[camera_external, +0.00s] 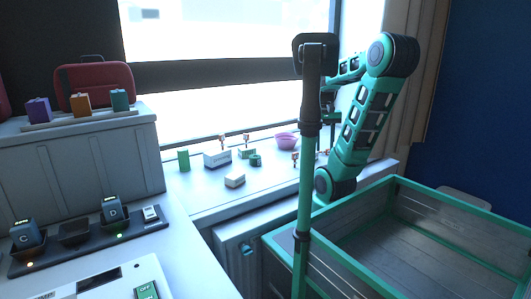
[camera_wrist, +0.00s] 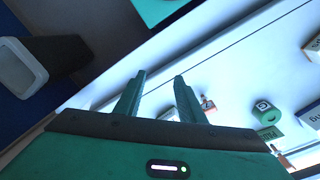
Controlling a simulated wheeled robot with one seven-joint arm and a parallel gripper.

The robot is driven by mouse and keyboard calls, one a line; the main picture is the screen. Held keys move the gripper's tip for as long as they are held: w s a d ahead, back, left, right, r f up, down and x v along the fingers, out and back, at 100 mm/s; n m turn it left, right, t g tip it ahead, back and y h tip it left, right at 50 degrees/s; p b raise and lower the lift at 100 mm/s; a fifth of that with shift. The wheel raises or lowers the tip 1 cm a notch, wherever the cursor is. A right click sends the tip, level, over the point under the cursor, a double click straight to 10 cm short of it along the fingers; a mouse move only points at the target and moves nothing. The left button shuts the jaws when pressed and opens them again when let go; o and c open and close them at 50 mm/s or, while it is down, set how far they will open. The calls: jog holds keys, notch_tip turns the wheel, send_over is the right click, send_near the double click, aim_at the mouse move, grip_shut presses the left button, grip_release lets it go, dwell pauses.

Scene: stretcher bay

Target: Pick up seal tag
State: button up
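Several small orange-and-white upright items stand on the white windowsill (camera_external: 205,193); one is at the right (camera_external: 295,158), another at the back (camera_external: 246,139). They may be seal tags, but they are too small to tell. In the wrist view, one such item (camera_wrist: 208,104) is just right of my right finger, and another (camera_wrist: 281,157) is at the lower right. My gripper (camera_wrist: 160,76) is open, with bare windowsill surface between its fingers and nothing held. In the external view, the gripper is mostly hidden behind my pole near the window.
A green roll (camera_wrist: 266,112), also on the sill in the external view (camera_external: 255,160), stands near the items. A green-rimmed bin (camera_external: 345,205) is in front.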

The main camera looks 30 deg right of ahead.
jog(key=w+d+f+m+g+h, duration=0.2)
jog(key=w+d+m+g+h, duration=0.25)
jog(key=w+d+m, duration=0.6)
jog(key=w+r+m+g+h, duration=0.15)
jog(key=w+m+h, duration=0.45)
jog(key=w, duration=0.6)
jog(key=n+h, duration=0.1)
send_near(323, 151)
jog(key=shift+w+d+r, duration=0.1)
jog(key=shift+r, duration=0.4)
jog(key=shift+w+d+r, duration=0.1)
jog(key=shift+r, duration=0.45)
jog(key=shift+s+d+f, duration=0.15)
jog(key=shift+d+f, duration=0.1)
jog(key=x, duration=1)
jog(key=shift+w+f, duration=0.2)
jog(key=shift+f, duration=0.05)
grip_shut()
